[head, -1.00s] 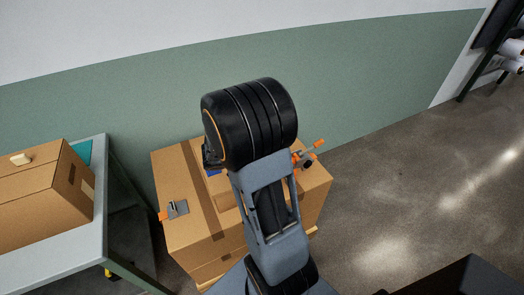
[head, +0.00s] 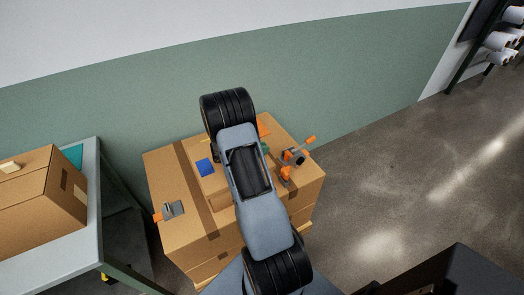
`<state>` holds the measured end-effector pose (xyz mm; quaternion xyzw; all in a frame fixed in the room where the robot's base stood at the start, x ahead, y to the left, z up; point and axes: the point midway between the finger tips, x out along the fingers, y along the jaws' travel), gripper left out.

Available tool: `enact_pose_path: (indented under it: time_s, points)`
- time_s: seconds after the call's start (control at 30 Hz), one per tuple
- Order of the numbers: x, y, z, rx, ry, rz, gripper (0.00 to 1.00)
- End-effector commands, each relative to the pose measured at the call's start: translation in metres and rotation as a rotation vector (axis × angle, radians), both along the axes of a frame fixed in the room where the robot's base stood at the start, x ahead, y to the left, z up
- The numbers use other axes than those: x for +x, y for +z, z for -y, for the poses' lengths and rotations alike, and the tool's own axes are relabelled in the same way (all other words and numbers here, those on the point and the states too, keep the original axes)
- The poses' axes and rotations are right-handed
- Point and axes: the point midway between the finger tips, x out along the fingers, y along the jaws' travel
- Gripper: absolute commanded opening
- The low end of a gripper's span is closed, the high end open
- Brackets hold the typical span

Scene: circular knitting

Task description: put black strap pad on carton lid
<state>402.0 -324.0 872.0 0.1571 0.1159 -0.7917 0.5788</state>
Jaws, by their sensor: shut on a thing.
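A large brown carton stands in the middle of the head view, and its lid (head: 165,178) carries a dark strip of tape (head: 195,185). My arm reaches across the right half of the lid and covers part of it. I cannot make out the black strap pad. My gripper is hidden behind my arm, so its jaws do not show.
A blue pad (head: 205,167) lies on the lid. A grey and orange tool (head: 173,209) sits at its left edge, and another orange-handled tool (head: 296,157) near its right edge. A grey table (head: 60,255) at left bears another carton (head: 35,205). Floor at right is clear.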

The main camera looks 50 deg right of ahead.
Motion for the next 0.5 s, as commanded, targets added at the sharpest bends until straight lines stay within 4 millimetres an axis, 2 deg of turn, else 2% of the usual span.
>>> enact_pose_path:
  time_s: [0.2,0.5]
  points:
    - [0.0,-0.016,0.0,0.0,0.001,0.001,0.0]
    - [0.0,-0.017,0.0,-0.001,0.0,0.002,0.0]
